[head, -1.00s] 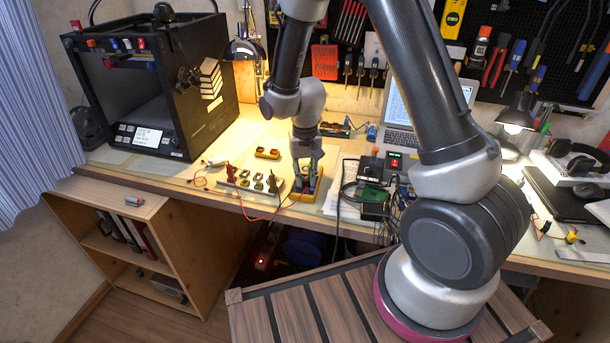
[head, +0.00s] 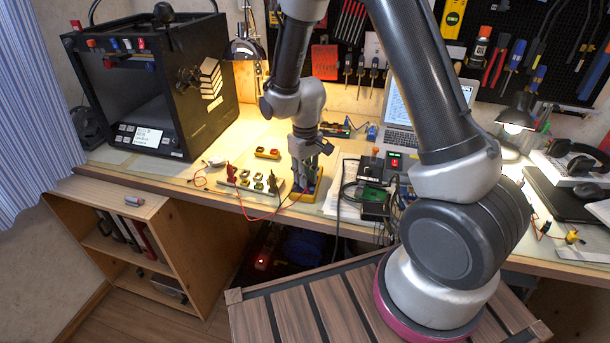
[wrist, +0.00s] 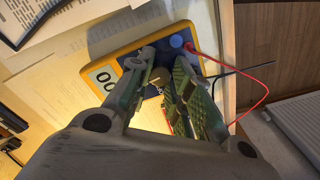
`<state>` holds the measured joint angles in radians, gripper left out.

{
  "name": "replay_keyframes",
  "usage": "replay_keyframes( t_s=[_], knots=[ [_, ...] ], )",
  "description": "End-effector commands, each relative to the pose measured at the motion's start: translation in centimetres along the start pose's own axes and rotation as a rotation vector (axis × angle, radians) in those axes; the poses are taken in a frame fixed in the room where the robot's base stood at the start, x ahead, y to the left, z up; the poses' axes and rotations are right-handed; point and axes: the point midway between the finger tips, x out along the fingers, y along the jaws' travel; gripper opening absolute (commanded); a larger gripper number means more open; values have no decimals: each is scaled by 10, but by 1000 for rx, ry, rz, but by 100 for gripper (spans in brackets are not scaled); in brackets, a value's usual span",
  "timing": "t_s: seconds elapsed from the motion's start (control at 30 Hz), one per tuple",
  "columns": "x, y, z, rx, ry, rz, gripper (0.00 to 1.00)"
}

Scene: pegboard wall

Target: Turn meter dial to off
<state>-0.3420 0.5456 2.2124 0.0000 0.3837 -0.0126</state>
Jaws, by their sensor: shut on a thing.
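The yellow meter (head: 318,192) lies on the workbench, mostly hidden behind my gripper in the head view. In the wrist view the meter (wrist: 118,52) shows its yellow rim, dark blue face and a display (wrist: 103,76) with large dark digits. A blue round socket or knob (wrist: 176,40) sits near its edge, with a red lead plugged beside it. My gripper (wrist: 162,78) points down over the meter's face, its fingers closed around the dial (wrist: 158,76). The dial is largely hidden between the fingers, so its setting cannot be read.
Red (wrist: 262,95) and black leads run from the meter. The bench's front edge is close by.

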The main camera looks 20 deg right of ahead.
Motion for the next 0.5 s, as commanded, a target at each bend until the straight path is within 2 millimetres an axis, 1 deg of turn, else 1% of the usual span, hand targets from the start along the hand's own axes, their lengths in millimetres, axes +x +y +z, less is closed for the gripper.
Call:
replay_keyframes(
  t_s=[0.2, 0.5],
  knots=[
    [0, 0, 0, -151, 0, 0, 0],
    [0, 0, 0, -273, 0, 0, 0]
  ],
)
